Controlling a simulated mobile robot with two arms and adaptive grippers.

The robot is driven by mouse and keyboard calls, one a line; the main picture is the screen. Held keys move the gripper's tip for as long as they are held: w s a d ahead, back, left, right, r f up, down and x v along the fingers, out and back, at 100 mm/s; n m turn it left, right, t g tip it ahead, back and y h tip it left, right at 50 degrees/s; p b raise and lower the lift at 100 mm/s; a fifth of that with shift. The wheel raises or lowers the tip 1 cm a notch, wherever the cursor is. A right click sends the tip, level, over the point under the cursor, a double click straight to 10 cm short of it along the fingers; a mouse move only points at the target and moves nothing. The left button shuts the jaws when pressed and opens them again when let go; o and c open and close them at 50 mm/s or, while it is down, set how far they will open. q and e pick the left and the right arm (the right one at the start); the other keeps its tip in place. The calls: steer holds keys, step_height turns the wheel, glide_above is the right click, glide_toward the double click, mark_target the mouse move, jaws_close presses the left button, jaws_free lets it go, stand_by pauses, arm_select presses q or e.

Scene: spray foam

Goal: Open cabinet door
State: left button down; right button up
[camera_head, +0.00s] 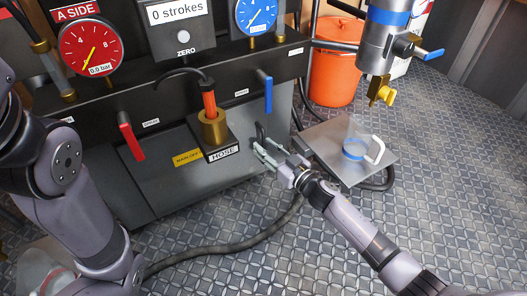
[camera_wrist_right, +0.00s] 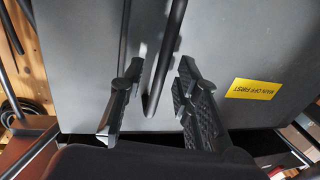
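The cabinet (camera_head: 150,185) is a low grey box under a dark panel in the head view. Its grey door fills much of the right wrist view (camera_wrist_right: 250,45). A slim black handle (camera_wrist_right: 166,55) stands on the door; it also shows in the head view (camera_head: 261,132). My right gripper (camera_head: 262,150) is at the cabinet's right part, by the handle. In the right wrist view its fingers (camera_wrist_right: 157,72) are apart, with the handle bar running between them; neither finger clearly touches it. My left arm is at the left of the head view, its gripper out of sight.
A red lever (camera_head: 131,138) and a blue lever (camera_head: 267,92) hang on the panel. An orange bucket (camera_head: 335,62) stands behind, and a plate with a clear jug (camera_head: 356,143) lies right of my right gripper. A hose (camera_head: 235,247) crosses the patterned floor in front.

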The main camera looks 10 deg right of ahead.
steer(key=shift+x, duration=0.75)
steer(key=shift+c, duration=0.4)
jaws_close()
